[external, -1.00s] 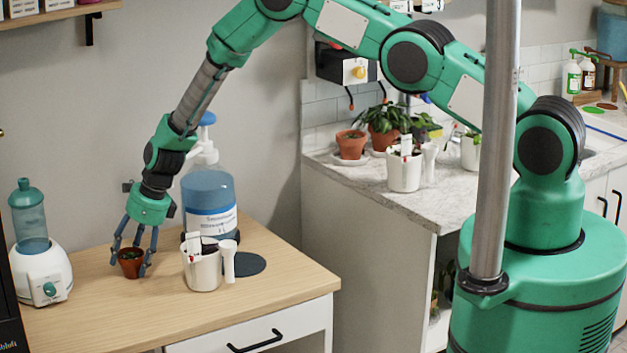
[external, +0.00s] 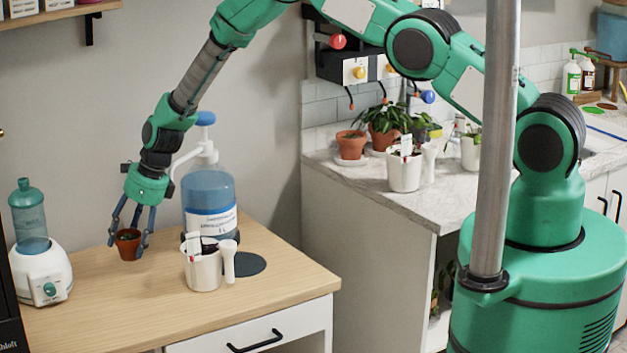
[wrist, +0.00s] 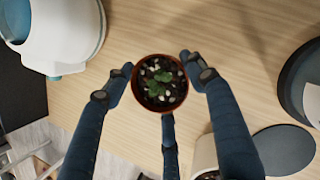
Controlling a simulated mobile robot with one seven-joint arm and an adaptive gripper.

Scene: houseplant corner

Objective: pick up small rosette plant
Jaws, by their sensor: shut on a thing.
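The small rosette plant (wrist: 160,85) sits in a terracotta pot with dark soil and pale pebbles. In the external view the potted plant (external: 127,245) hangs between my fingers, a little above the wooden top, and looks upright. My gripper (external: 129,238) is shut on the pot. In the wrist view my gripper (wrist: 160,88) has blue fingers to the left, right and below the pot, with fingertips at its rim.
A white humidifier (external: 42,272) with a teal bottle stands left on the wooden cabinet top (external: 120,310). A white pot with tags (external: 203,268), a blue pump bottle (external: 209,195) and a dark round mat (external: 250,264) are to the right. The front of the top is clear.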

